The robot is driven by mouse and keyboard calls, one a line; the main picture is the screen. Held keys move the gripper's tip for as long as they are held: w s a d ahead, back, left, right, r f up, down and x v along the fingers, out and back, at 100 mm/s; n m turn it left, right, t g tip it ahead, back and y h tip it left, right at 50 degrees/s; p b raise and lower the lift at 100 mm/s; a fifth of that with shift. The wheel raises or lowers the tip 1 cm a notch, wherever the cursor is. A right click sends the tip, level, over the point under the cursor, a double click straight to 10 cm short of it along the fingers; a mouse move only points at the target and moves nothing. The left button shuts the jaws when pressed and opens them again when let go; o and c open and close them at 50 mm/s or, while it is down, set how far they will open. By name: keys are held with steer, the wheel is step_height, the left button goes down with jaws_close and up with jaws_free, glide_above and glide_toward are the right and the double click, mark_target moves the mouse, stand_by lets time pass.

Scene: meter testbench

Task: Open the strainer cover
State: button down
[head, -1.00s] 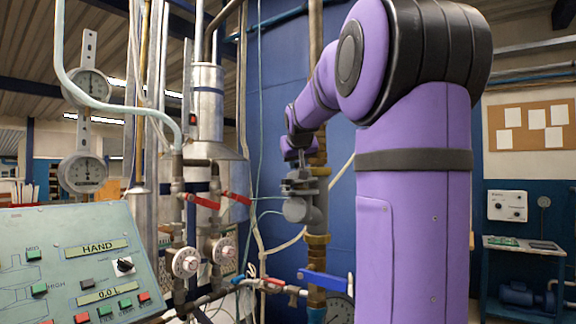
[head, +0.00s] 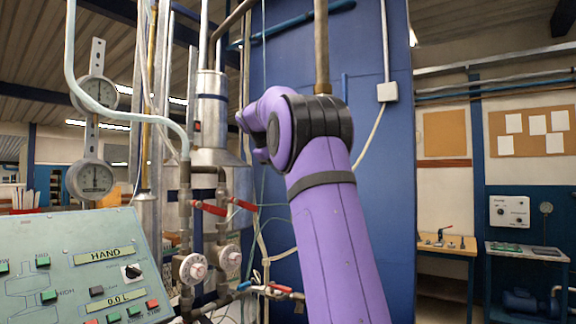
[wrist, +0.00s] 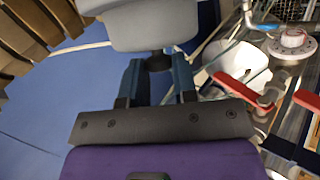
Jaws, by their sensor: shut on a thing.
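A grey, rounded body, which looks like the strainer cover (wrist: 155,26), fills the top middle of the wrist view. A short dark stem hangs below it. My gripper (wrist: 157,64) is shut on this stem, with one blue-grey finger on each side. Whether the cover is still seated on the strainer cannot be seen. In the head view my purple arm stands in front of the pipework, and the gripper, cover and strainer body are hidden behind it.
Red valve handles (head: 210,207) and white dials (head: 194,268) stand on pipes left of my arm. A sloped control panel (head: 85,260) is at the lower left. Red handles (wrist: 240,88) also lie close right of the gripper in the wrist view. A blue wall (head: 385,150) stands behind.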

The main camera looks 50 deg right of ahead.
steer(key=shift+w+a+f+n+g+h, duration=0.1)
steer(key=shift+w+f+n+g, duration=0.25)
steer(key=shift+w+g, duration=0.2)
steer(key=shift+w+f+n+g+h, duration=0.1)
steer(key=shift+w+f+n+g, duration=0.2)
steer(key=shift+w+g, duration=0.25)
steer(key=shift+w+a+f+n+g+h, duration=0.1)
steer(key=shift+w+f+n+g, duration=0.25)
steer(key=shift+g, duration=0.35)
steer(key=shift+w+f, duration=0.1)
steer(key=c, duration=0.9)
jaws_free()
steer(key=shift+d, duration=0.1)
steer(key=shift+c, duration=0.2)
steer(key=v, duration=1)
steer(key=shift+w+a+r, duration=0.2)
steer(key=shift+a+r, duration=0.05)
